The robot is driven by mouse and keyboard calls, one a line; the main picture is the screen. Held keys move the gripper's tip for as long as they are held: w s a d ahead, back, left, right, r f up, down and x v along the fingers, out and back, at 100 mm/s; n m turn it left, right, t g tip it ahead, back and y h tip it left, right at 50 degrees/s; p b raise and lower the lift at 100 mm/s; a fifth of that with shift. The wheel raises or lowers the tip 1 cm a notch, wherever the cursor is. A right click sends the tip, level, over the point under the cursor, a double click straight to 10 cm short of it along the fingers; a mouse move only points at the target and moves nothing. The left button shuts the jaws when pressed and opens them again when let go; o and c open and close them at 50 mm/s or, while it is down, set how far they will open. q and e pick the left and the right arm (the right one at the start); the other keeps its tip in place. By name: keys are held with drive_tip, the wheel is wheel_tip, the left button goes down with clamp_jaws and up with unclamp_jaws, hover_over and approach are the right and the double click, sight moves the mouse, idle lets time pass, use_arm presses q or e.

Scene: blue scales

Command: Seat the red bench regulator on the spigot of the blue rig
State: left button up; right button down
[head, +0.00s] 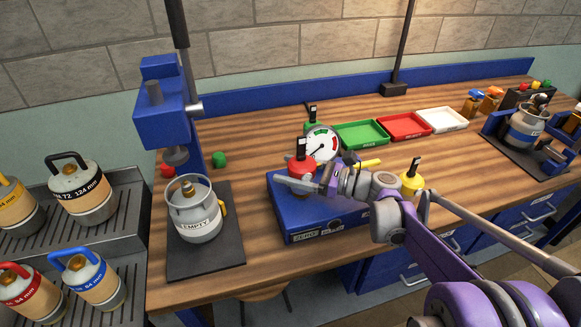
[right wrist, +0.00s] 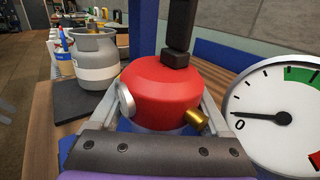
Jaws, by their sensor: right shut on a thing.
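The red regulator (head: 301,165), a rounded red body with a black upright handle, is in my right gripper (head: 312,180) above the blue box with labels (head: 305,222). In the right wrist view the red regulator (right wrist: 165,88) sits between both fingers, roughly upright, with a brass outlet and a silver knob low on its sides. A blue rig with a tall post and head (head: 165,118) stands to the left, over a grey cylinder marked EMPTY (head: 195,222). I cannot tell which blue unit bears the spigot. Whether the regulator touches the box is hidden. My left gripper is not in view.
A round dial gauge (head: 321,145) stands close behind the red regulator. A yellow regulator (head: 411,180) stands to the right. Green (head: 362,146), red (head: 404,139) and white (head: 442,130) trays lie behind. Several cylinders fill a grey rack (head: 120,225) at left.

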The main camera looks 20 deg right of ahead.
drive_tip(key=shift+f, duration=0.35)
unclamp_jaws()
drive_tip(key=v, duration=1.1)
drive_tip(key=shift+a, duration=0.1)
idle(0.4)
